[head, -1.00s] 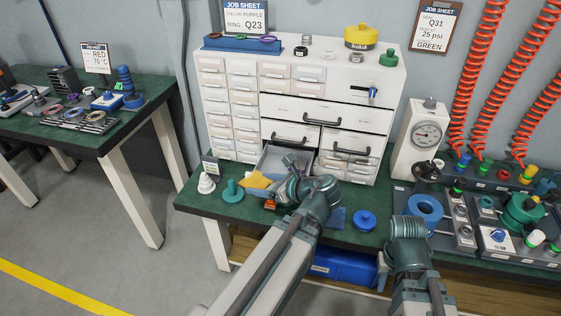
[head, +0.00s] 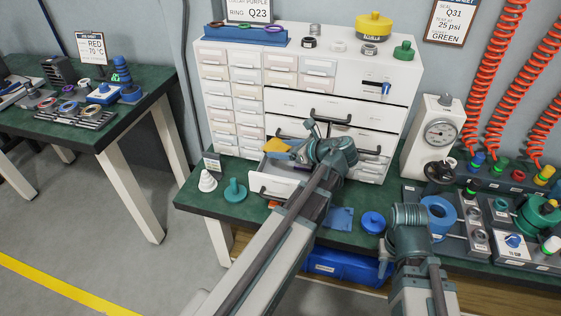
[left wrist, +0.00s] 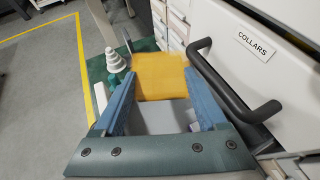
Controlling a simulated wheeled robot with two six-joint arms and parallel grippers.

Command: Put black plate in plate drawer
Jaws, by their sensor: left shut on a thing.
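No black plate can be made out for certain in these frames. My left gripper (left wrist: 160,100) is shut on a flat yellow-orange square piece (left wrist: 160,78), gripped between its blue fingers. In the head view the yellow piece (head: 276,146) is above a pulled-out lower-left drawer (head: 272,187) of the white cabinet (head: 335,82). I cannot tell which drawer is the plate drawer. The wrist view shows a black handle (left wrist: 232,95) on a drawer labelled COLLARS, right of the fingers. My right gripper (head: 408,228) is low at the bench front; its fingers are not clearly visible.
A white stepped cone (head: 207,181) and a teal knobbed part (head: 235,190) stand left of the open drawer. A blue knobbed disc (head: 372,222) lies at the front of the bench. A gauge stand (head: 434,135) is right of the cabinet.

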